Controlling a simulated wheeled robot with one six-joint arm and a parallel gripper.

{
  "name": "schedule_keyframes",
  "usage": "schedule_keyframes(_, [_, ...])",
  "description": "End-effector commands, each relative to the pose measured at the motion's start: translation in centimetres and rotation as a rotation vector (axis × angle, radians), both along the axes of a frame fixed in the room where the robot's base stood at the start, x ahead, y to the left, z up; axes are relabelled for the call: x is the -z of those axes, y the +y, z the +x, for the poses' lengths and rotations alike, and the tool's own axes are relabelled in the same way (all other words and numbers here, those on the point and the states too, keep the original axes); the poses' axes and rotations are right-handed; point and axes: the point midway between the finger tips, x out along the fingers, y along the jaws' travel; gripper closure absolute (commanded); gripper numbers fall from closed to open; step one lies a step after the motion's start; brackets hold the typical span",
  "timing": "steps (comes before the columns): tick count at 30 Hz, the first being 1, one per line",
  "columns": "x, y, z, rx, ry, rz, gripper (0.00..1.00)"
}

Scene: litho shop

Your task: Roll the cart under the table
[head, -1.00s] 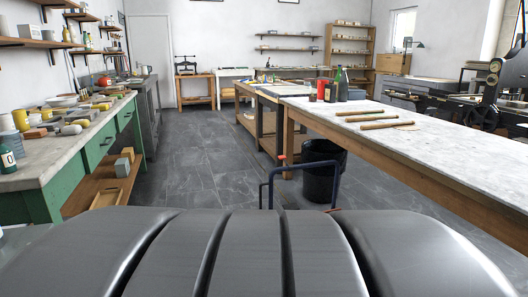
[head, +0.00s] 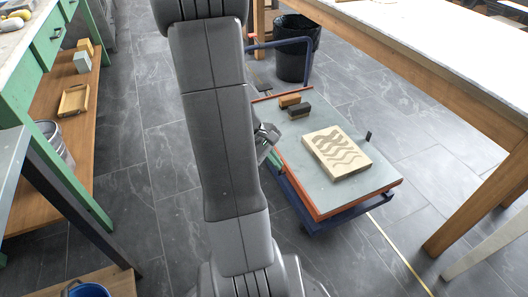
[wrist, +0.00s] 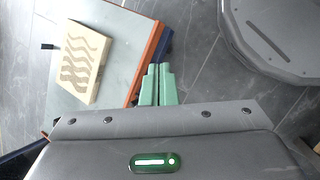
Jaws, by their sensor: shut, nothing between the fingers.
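The cart (head: 306,150) has a grey-green top with orange edges, a blue frame and a blue push handle (head: 282,45) at its far end. It stands on the floor right of my arm, beside the long table (head: 420,50) and not under it. A carved pale block (head: 337,152) lies on the cart top. My gripper (head: 270,134) is at the cart's left side, partly hidden by my arm. In the wrist view, its green fingertips (wrist: 158,72) are together and empty, close beside the cart's orange edge (wrist: 146,58); contact is unclear.
Two small blocks (head: 297,107) also lie on the cart. A black bin (head: 294,50) stands beyond the handle. Table legs (head: 480,190) stand to the right, with a yellow floor line (head: 400,262) between. A green bench (head: 25,90) with a lower shelf is left. Floor between is clear.

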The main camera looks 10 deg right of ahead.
Motion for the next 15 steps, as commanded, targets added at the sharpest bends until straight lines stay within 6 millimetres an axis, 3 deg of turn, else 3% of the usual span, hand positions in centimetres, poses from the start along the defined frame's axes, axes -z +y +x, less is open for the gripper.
schedule_keyframes(6, [3.1,1.9,5.8,-0.281,0.119,-0.117,1.0])
schedule_keyframes(15, [10.0,6.3,11.8,-0.682,0.274,-0.254,1.0])
